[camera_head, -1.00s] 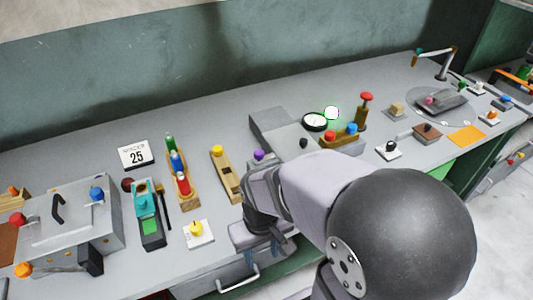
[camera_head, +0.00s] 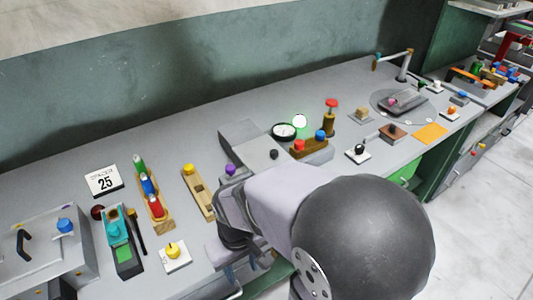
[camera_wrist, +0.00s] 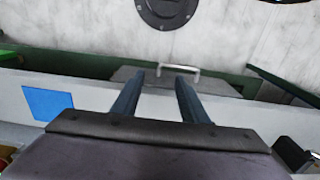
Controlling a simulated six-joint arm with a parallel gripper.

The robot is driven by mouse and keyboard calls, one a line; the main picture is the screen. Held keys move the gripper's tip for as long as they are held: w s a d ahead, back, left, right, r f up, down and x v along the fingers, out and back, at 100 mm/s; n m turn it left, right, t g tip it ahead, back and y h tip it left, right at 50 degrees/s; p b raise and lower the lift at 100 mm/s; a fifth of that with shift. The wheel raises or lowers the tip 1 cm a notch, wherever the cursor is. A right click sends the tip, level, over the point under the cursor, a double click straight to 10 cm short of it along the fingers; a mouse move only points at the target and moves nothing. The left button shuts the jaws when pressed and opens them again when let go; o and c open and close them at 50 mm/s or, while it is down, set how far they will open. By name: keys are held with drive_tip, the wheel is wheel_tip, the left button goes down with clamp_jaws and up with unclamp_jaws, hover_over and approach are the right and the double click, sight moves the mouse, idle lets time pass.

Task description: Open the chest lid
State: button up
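The grey chest (camera_head: 75,262) stands at the left end of the bench in the head view, cut off by the left edge. Its flat lid (camera_head: 48,232) looks shut, with a black curved handle (camera_head: 22,245) on top. A blue knob (camera_head: 65,226) sits at its back right. My gripper (camera_head: 243,274) is at the bench's front edge, well to the right of the chest and partly hidden by my arm. In the wrist view my gripper (camera_wrist: 157,78) has its two fingers apart with nothing between them. The chest is not seen in the wrist view.
A drawer handle (camera_wrist: 178,71) shows beyond my fingers.

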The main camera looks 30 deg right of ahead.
sight(275, 154)
drive_tip(key=w+d+t, duration=0.1)
drive_tip(key=w+d, duration=0.3)
drive_tip(key=w+d+m+t+h, duration=0.1)
drive_tip(key=w+d+t, duration=0.1)
drive_tip(key=w+d, duration=0.2)
drive_tip(key=w+d+m+t+h, duration=0.1)
drive_tip(key=w+d+t, duration=0.1)
drive_tip(key=w+d, duration=0.2)
drive_tip(key=shift+w+d+f+p, duration=0.1)
drive_tip(key=shift+w+d+p, duration=0.1)
drive_tip(key=shift+d, duration=0.45)
drive_tip(key=shift+w+d+f+p, duration=0.1)
drive_tip(key=shift+w+d+p, duration=0.1)
drive_tip(key=shift+d, duration=0.4)
drive_tip(key=shift+w+d+r+m+t+h, duration=0.25)
drive_tip(key=shift+w+d+r+t+h, duration=0.15)
drive_tip(key=shift+w+d+r+t, duration=1.85)
drive_tip(key=shift+w+d+r+m+t+h, duration=0.35)
drive_tip(key=shift+w+d+r+t, duration=1.05)
drive_tip(key=shift+d, duration=1.65)
drive_tip(key=shift+t, duration=0.25)
drive_tip(key=shift+f+p+x, duration=0.1)
drive_tip(key=shift+p+x, duration=0.4)
drive_tip(key=shift+x, duration=1.4)
drive_tip(key=shift+f+p+x, duration=0.15)
drive_tip(key=shift+p+x, duration=0.35)
drive_tip(key=shift+x, duration=1.4)
drive_tip(key=shift+s, duration=0.1)
drive_tip(key=shift+a, duration=0.1)
clamp_jaws()
